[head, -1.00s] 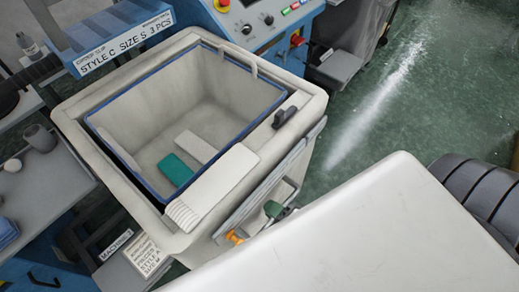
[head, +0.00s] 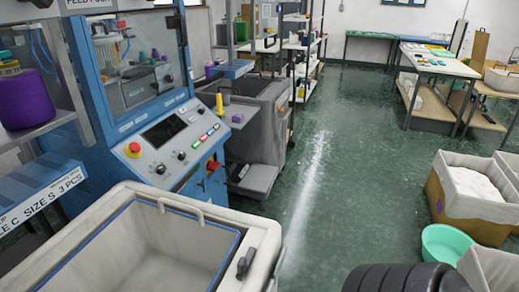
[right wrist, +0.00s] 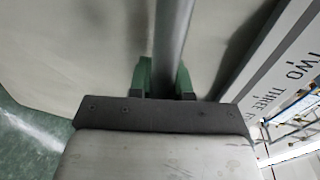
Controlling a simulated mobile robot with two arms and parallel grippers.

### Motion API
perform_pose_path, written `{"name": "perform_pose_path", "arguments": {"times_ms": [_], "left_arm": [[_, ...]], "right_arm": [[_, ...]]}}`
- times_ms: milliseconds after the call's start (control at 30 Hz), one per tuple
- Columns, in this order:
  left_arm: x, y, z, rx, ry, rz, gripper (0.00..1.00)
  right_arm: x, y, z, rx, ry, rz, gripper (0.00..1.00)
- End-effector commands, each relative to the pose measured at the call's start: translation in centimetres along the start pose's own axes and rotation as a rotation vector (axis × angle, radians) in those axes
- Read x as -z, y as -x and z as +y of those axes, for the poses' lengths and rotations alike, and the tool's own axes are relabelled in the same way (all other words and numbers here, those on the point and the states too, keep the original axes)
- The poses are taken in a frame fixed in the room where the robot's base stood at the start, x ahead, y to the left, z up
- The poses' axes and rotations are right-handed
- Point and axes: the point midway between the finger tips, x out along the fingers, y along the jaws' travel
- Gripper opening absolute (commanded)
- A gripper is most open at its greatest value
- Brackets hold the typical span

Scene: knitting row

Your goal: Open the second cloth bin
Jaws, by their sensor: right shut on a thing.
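A cloth bin (head: 262,238) with a thick pale rim and a blue-edged inner liner stands at the lower left of the head view, beside the blue machine. Only its far part shows, and its floor is cut off. A small dark catch (head: 245,263) sits on its right rim. In the right wrist view my right gripper (right wrist: 163,76) has its green fingers on either side of a grey bar (right wrist: 172,35) and is shut on it. A pale surface (right wrist: 70,45) lies behind the bar. My left gripper is in neither current view.
The blue knitting machine (head: 150,120) with its control panel (head: 170,140) stands behind the bin. A grey cart (head: 262,125) is beyond it. Green floor (head: 330,170) is open in the middle. A bin of white cloth (head: 475,184) and a green basin (head: 447,243) stand at right.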

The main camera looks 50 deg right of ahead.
Motion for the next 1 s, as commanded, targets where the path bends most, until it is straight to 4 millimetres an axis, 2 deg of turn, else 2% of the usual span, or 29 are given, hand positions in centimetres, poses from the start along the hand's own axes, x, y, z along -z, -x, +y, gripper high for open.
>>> {"name": "perform_pose_path", "arguments": {"times_ms": [33,67,200,567,667,1000], "left_arm": [[-0.1,0.0,0.0,0.000,0.000,-0.002,0.00],[-0.1,0.0,0.0,0.000,0.000,-0.002,0.00],[-0.2,0.0,0.0,0.000,0.000,-0.004,0.00],[-0.3,-0.1,0.0,0.001,0.000,-0.005,0.00],[-0.3,-0.3,0.0,0.001,0.000,-0.005,0.00],[-0.5,-1.3,0.0,0.001,0.000,-0.006,0.00]], "right_arm": [[0.0,0.1,0.1,-0.005,0.000,-0.001,0.00],[0.0,0.1,0.1,-0.004,0.000,-0.001,0.22],[0.0,0.0,0.1,-0.003,0.000,-0.001,0.43],[0.0,0.5,0.1,-0.003,0.000,-0.001,0.44],[-0.1,1.9,0.2,-0.004,0.000,-0.002,0.44],[-0.1,8.6,0.2,-0.006,0.000,-0.002,0.44]]}}
